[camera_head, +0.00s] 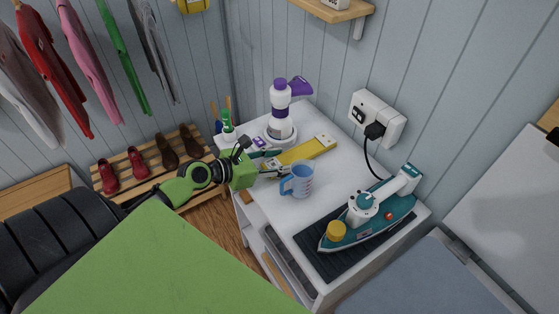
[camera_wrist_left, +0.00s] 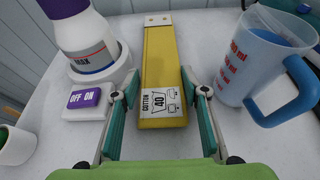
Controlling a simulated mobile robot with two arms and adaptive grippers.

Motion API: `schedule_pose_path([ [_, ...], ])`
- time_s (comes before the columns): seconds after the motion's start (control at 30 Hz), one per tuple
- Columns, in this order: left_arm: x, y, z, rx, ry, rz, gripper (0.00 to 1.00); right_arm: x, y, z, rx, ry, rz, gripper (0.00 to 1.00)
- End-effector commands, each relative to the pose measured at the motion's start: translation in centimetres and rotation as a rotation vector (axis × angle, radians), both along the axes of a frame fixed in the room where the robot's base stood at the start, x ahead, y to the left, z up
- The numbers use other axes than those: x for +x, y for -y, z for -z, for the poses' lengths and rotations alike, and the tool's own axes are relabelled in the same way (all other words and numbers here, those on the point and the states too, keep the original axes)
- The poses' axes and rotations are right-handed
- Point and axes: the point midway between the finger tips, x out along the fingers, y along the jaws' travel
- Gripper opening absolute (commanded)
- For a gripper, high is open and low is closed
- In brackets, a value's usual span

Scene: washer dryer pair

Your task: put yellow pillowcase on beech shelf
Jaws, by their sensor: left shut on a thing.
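The yellow pillowcase (camera_head: 307,151) is a flat, narrow folded strip with a pale buttoned end, on or just above the white cabinet top. In the left wrist view the pillowcase (camera_wrist_left: 160,75) shows a "COTTON 40" label on its near end. My left gripper (camera_head: 268,172) is at that near end, its fingers on either side; in the wrist view the gripper (camera_wrist_left: 158,98) is shut on it. A light wooden shelf (camera_head: 325,11), which looks like beech, is on the back wall at the top edge, only partly in view. My right gripper is not in view.
A blue measuring jug (camera_head: 301,181) stands right beside the pillowcase. A white bottle with a purple cap (camera_head: 280,98) stands on a round base behind it. A teal iron (camera_head: 370,215) rests on a dark mat. A socket with plug and cord (camera_head: 377,120) is on the wall.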

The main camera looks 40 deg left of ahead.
Motion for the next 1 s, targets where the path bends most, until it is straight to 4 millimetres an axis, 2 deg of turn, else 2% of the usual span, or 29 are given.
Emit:
schedule_pose_path([
  [0.1,0.0,0.0,0.3,-0.001,0.001,0.000,0.18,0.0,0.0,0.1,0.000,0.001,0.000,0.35],
  [0.13,0.0,0.0,0.3,-0.001,0.000,0.000,0.44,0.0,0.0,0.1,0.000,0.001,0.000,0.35],
  [0.2,0.0,0.0,0.3,0.000,0.000,0.000,0.58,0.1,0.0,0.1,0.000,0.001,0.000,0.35],
  [0.6,0.0,0.0,-0.2,0.001,0.000,0.000,0.58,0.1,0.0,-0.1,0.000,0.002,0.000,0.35],
  [0.77,-1.5,-0.6,-0.4,0.000,-0.003,0.000,0.58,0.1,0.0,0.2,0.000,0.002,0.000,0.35],
  [1.0,-4.9,-2.0,-1.9,0.000,-0.004,0.001,0.58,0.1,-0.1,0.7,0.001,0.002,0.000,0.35],
])
